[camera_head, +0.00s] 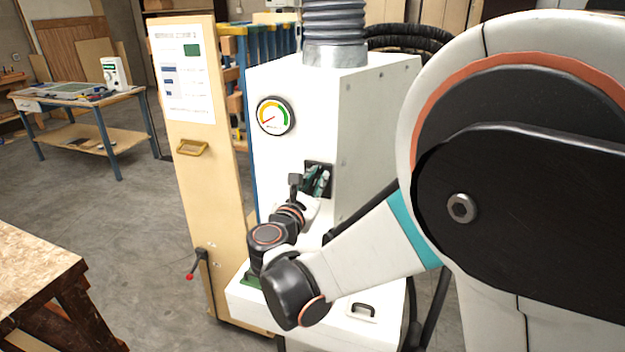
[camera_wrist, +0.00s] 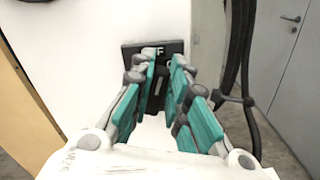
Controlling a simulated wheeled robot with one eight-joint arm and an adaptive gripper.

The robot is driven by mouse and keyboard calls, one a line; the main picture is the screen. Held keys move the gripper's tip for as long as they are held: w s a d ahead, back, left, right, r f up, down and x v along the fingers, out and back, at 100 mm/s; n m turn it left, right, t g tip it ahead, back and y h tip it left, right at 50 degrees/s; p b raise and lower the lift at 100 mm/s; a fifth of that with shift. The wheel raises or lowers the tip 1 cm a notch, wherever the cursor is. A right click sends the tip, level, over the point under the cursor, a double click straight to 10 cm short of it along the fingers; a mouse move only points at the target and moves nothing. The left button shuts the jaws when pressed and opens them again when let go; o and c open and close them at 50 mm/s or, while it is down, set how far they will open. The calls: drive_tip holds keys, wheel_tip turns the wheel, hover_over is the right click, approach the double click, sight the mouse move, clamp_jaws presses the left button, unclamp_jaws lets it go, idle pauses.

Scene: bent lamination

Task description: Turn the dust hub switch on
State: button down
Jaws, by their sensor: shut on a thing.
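The dust hub (camera_head: 290,150) is a white cabinet with a grey hose on top. Its switch has a black plate (camera_head: 312,164) on the front face, largely covered by my gripper. My gripper (camera_head: 319,182), with teal finger pads, is at this plate and shut on the switch. In the wrist view the fingertips (camera_wrist: 164,60) reach the black plate (camera_wrist: 130,57), with part of a white label showing. The switch's lever is mostly hidden between the fingers, so its position cannot be told.
A round gauge (camera_head: 275,116) on the cabinet has its needle toward the lower left. A tan panel (camera_head: 200,190) with a yellow handle stands left of the cabinet. A wooden table (camera_head: 35,265) is at the lower left. Open grey floor lies between them.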

drive_tip(key=shift+s+d+f+m+b, duration=0.1)
drive_tip(key=shift+d+f+m+b, duration=0.1)
drive_tip(key=shift+m, duration=1.15)
drive_tip(key=shift+s+d+f+m+b, duration=0.1)
drive_tip(key=shift+d+f+m+b, duration=0.1)
drive_tip(key=shift+m, duration=1.2)
drive_tip(key=shift+s+d+f+m+b, duration=0.1)
drive_tip(key=shift+d+f+m+b, duration=0.1)
drive_tip(key=shift+m, duration=1.15)
drive_tip(key=c, duration=1.6)
unclamp_jaws()
drive_tip(key=shift+o, duration=0.2)
drive_tip(key=v, duration=0.7)
drive_tip(key=shift+s, duration=0.15)
